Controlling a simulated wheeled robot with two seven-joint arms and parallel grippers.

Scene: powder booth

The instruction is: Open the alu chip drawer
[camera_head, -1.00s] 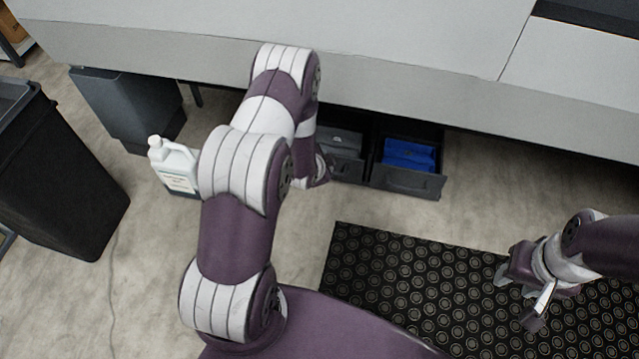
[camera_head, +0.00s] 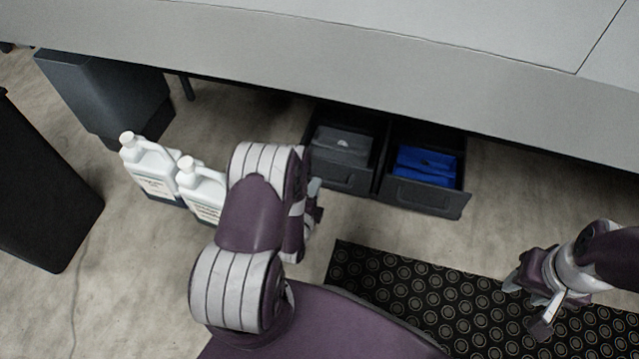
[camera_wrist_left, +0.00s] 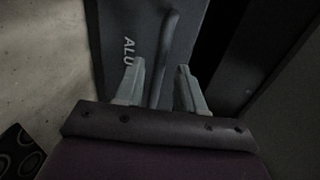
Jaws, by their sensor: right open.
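The alu chip drawer (camera_head: 348,178) is the left of two dark drawers under the bench. It stands pulled out, and grey contents show inside. In the left wrist view its front (camera_wrist_left: 150,30) bears the letters ALU, beside a bar handle (camera_wrist_left: 168,50). My left gripper (camera_head: 317,202) is just left of the drawer front, partly hidden by my arm. In the wrist view its two fingers (camera_wrist_left: 157,88) are apart, with the handle's end between or just beyond them; contact cannot be told. My right gripper (camera_head: 528,305) is open and empty above the black mat.
The right drawer (camera_head: 425,198) also stands out, holding blue contents. White jugs (camera_head: 150,172) stand left of my left arm, near dark bins (camera_head: 45,190). The bench (camera_head: 300,50) overhangs the drawers. A black mat (camera_head: 420,290) lies in front; bare floor separates it from the drawers.

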